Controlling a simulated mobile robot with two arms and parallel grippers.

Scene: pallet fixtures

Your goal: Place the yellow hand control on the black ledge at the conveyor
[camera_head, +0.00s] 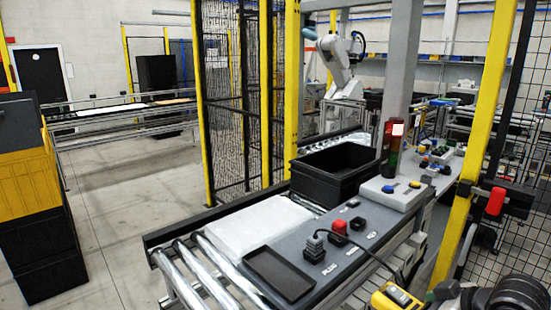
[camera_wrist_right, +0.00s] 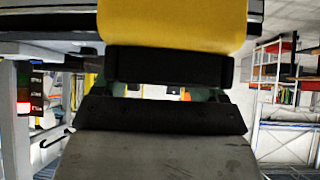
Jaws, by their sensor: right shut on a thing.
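The yellow hand control (camera_head: 394,299) is at the bottom right of the head view, partly cut off by the frame edge. A dark cable runs from it to a plug on the grey panel. My right gripper (camera_head: 438,292) is beside it and shut on it. In the right wrist view a large yellow surface (camera_wrist_right: 170,24) fills the top, close to black gripper parts. The shallow black ledge (camera_head: 280,274) with a raised rim lies empty on the conveyor-side panel, left of the hand control and apart from it. My left gripper is not in view.
A black bin (camera_head: 335,168) and a white slab (camera_head: 258,225) sit on the roller conveyor (camera_head: 200,270). A red button (camera_head: 339,226) and the plug (camera_head: 314,246) stand up from the panel near the ledge. A yellow post (camera_head: 466,200) rises at the right.

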